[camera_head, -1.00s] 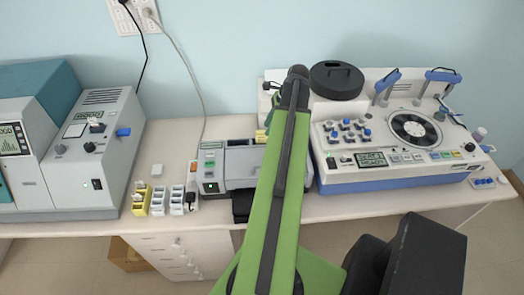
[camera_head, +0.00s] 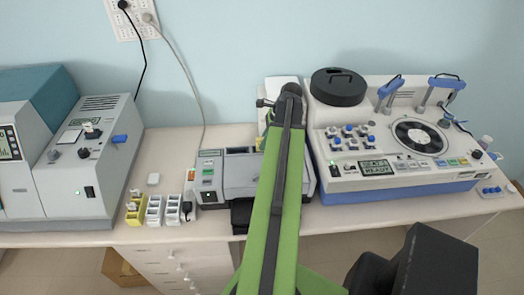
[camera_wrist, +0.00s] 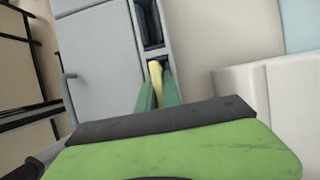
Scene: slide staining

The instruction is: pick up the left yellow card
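In the wrist view a yellow card (camera_wrist: 156,82) stands at the end of a dark slot in a grey device. The green fingers of my gripper (camera_wrist: 158,92) lie on both sides of it. The gap between fingers and card is too small to tell whether they touch it. In the head view only a small yellow bit (camera_head: 260,143) shows beside my arm, at the top edge of the grey device (camera_head: 240,178). My arm hides the gripper and the rest of that spot there. I cannot tell left from right among cards here.
Small yellow (camera_head: 135,212) and white (camera_head: 154,213) racks stand left of the grey device. A large white and blue machine (camera_head: 400,185) with a black round lid (camera_head: 338,87) stands close on the right. A grey machine (camera_head: 88,185) is at the left.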

